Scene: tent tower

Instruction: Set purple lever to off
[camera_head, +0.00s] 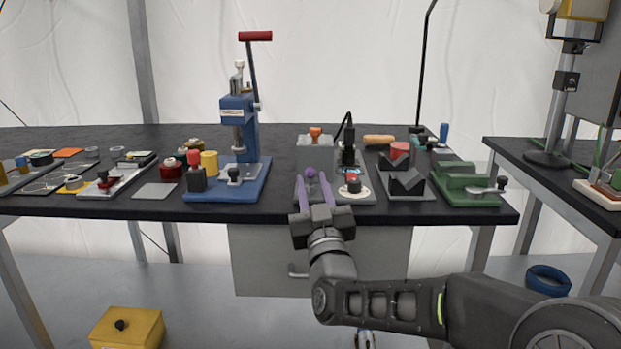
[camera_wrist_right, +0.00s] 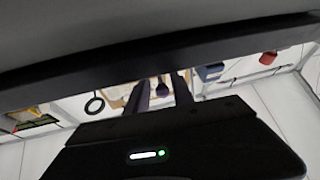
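The purple lever (camera_head: 311,172) shows as a small round purple knob on a grey base near the front edge of the black table. My right gripper (camera_head: 313,178) reaches in from below with its two fingers apart, one on each side of the knob in the picture. A purple shape, likely the lever (camera_wrist_right: 162,89), shows between the fingers of my right gripper (camera_wrist_right: 161,90) in the right wrist view. Contact cannot be made out. The fingers and hand hide much of the lever's base. My left gripper is not in view.
A red button on a round pale plate (camera_head: 353,187) sits just right of the lever. A grey block with an orange knob (camera_head: 315,148) stands behind it. A blue press (camera_head: 240,155) is to the left, and dark V-blocks (camera_head: 405,183) and a green vise (camera_head: 467,188) are to the right.

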